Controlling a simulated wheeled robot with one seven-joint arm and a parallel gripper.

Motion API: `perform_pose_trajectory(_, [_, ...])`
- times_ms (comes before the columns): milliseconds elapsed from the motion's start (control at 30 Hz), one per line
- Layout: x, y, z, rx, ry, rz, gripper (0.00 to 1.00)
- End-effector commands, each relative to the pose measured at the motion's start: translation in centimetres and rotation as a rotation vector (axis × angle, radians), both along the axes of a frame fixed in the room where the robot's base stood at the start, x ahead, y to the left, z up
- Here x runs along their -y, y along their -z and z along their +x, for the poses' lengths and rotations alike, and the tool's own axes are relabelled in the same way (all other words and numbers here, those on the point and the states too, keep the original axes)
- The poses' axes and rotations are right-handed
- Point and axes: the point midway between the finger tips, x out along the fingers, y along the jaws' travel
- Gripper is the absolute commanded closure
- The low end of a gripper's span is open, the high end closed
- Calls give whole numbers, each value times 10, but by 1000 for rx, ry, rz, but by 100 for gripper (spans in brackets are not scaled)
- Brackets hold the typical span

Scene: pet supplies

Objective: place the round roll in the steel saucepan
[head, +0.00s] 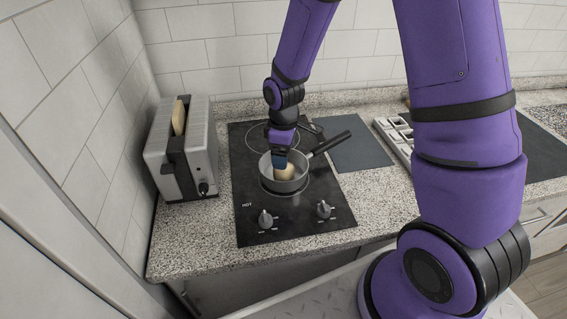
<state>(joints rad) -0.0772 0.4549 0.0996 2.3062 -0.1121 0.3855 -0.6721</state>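The steel saucepan (268,182) stands on the black cooktop (245,215), with its dark handle (332,143) pointing up and to the right. The round roll (286,173) is pale tan and shows inside the saucepan's rim. My gripper (280,160) points down over the saucepan, with its dark blue fingers right at the roll. The fingers hide part of the roll, and I cannot tell whether they grip it or only touch it. I cannot tell whether the roll rests on the pan's bottom.
A silver toaster (165,150) with a bread slice (179,117) stands left of the cooktop. A dark grey mat (360,155) lies to the right, beside a light-coloured tray (391,137) partly hidden by my arm. The speckled counter is clear in front of the toaster.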

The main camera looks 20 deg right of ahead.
Motion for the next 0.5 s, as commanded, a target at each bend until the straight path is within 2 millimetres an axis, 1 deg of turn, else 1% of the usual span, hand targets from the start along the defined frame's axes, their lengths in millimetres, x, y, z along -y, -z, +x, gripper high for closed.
perform_pose_trajectory(33, [0,-10,1,5,1,1,21])
perform_pose_trajectory(200, [0,-36,1,4,1,1,21])
perform_pose_trajectory(333, [0,-49,1,2,0,0,21])
perform_pose_trajectory(500, [0,-56,0,0,0,0,21])
